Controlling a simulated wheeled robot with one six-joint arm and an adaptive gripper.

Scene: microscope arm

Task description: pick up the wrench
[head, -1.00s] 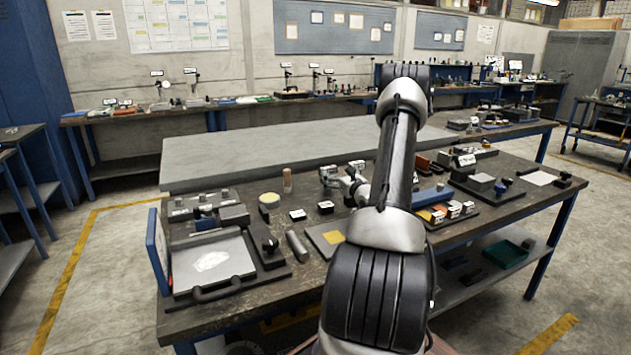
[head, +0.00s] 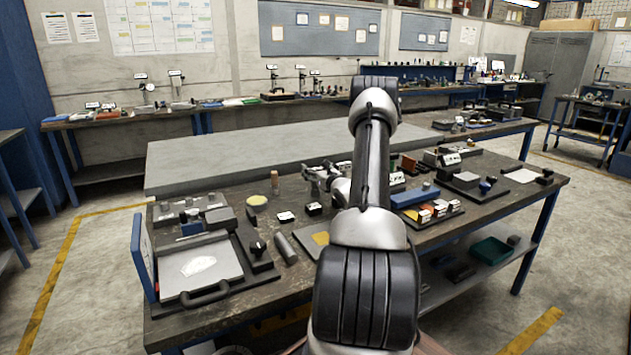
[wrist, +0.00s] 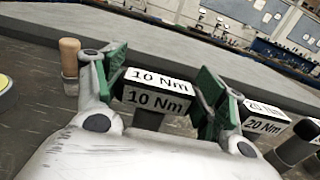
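I cannot pick out a wrench with certainty in either view. My gripper (wrist: 165,85) is open, its two green-padded fingers spread apart. A dark block with white "10 Nm" labels (wrist: 157,93) shows between the fingers, ahead of them; I cannot tell whether anything touches it. A second block labelled "20 Nm" (wrist: 265,120) is right of the right finger. In the head view my gripper (head: 318,182) is low over the middle of the bench, partly hidden by my arm.
An upright wooden handle (wrist: 70,62) stands left of my gripper, close to the left finger. A yellow-topped round piece (head: 257,200) and a grey cylinder (head: 286,248) are nearby. A tray station (head: 200,270) fills the bench's left end; a blue bar (head: 414,196) lies to the right.

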